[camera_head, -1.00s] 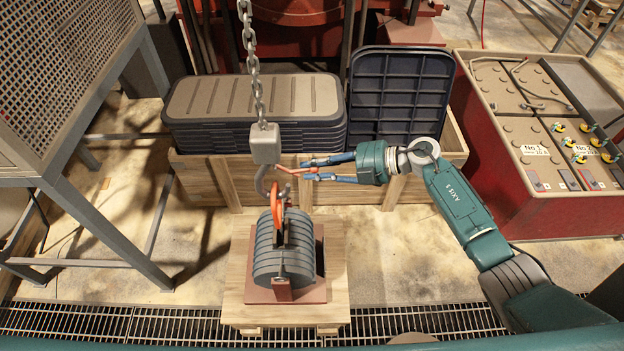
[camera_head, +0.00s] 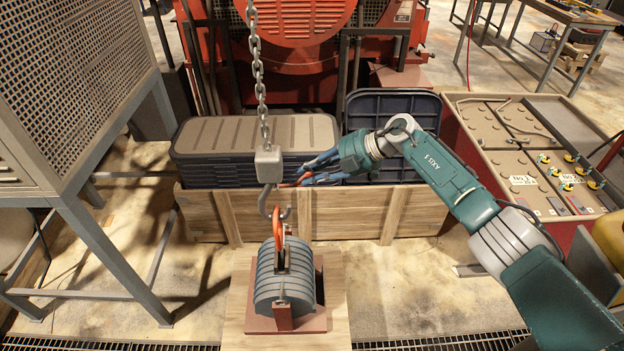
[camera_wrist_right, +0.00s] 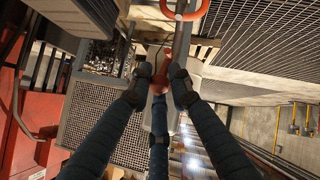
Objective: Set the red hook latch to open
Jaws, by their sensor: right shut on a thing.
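The grey steel hook (camera_head: 265,203) hangs upright from a block (camera_head: 269,164) on a chain. Its red latch (camera_head: 286,185) slants out to the right from the hook's upper part, into my right gripper. My right gripper (camera_head: 304,177) reaches in from the right with its blue fingers shut on the latch. In the right wrist view the fingertips (camera_wrist_right: 160,85) close around a red piece (camera_wrist_right: 160,78), partly hidden by them. Below the hook, an orange ring (camera_head: 278,232) stands on a grey ribbed weight (camera_head: 285,275); whether they touch is unclear. My left gripper is out of view.
The weight's red base (camera_head: 313,318) sits on a wooden pallet (camera_head: 338,290). Behind are a wooden crate (camera_head: 335,212) with stacked grey lids (camera_head: 225,140). Floor between is clear.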

